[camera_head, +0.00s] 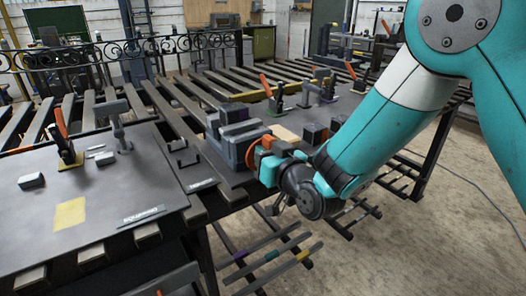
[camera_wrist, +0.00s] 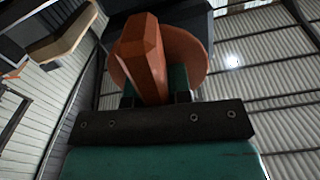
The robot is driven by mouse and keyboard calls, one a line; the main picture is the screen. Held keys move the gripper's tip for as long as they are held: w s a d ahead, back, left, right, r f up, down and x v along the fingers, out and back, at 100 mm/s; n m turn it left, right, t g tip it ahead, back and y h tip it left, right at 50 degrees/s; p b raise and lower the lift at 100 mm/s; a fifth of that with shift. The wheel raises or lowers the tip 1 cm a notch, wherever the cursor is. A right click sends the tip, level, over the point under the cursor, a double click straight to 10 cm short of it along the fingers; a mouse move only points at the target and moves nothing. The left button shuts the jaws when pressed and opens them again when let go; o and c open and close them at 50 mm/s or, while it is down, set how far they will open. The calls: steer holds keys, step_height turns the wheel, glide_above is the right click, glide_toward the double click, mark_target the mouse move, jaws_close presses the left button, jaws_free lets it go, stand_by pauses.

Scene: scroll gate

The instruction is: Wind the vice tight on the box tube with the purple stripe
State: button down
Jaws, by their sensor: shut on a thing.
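The grey vice (camera_head: 232,140) stands at the front edge of the right-hand bench. A dark piece with a purplish face (camera_head: 234,115) sits at the top of its jaws. It is too small to tell whether this is the box tube or how tightly it is held. The vice's orange handle (camera_head: 266,143) faces my arm. In the wrist view the orange handle (camera_wrist: 145,60) stands up in front of a round orange disc (camera_wrist: 190,58). My gripper (camera_head: 270,162) is shut on the handle; its fingertips are mostly hidden behind it.
Below the bench, a rack holds bars with purple (camera_head: 240,255), teal and yellow marks. The left bench plate (camera_head: 90,195) carries an orange-handled clamp (camera_head: 66,140) and a yellow patch. Dark blocks (camera_head: 315,135) stand right of the vice. Open floor lies at lower right.

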steer(key=c, duration=1)
jaws_free()
steer(key=shift+c, duration=0.2)
steer(key=b+v, duration=1.7)
steer(key=b, duration=0.3)
steer(key=shift+s+d+b, duration=0.2)
steer(key=shift+d+b, duration=0.05)
steer(key=shift+b, duration=0.05)
